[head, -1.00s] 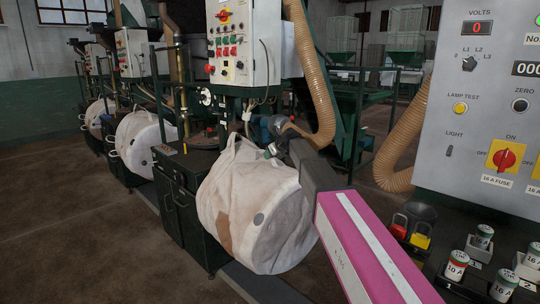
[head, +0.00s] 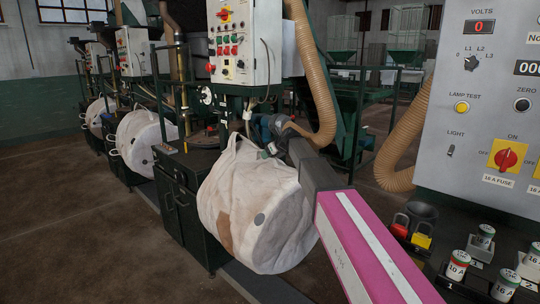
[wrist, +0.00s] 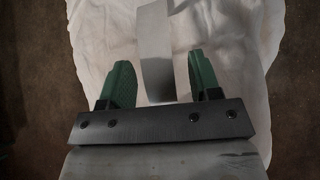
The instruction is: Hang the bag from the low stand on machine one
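My gripper (head: 268,151) is at the bag's upper right edge. In the wrist view my gripper's green fingers (wrist: 162,82) stand apart, with a pale strap (wrist: 155,45) between them. A gap shows between the strap and the right finger. The bag cloth (wrist: 240,80) fills the background there. A control box (head: 243,42) with red and green buttons stands above the bag. What holds the bag's far loops is hidden.
More white bags (head: 143,143) hang along the row of machines at the left. A dark green cabinet (head: 185,210) stands beside the bag. A ribbed hose (head: 312,80) runs down behind my arm. A grey panel (head: 480,120) with fuses below fills the right. Brown floor (head: 70,230) is clear at left.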

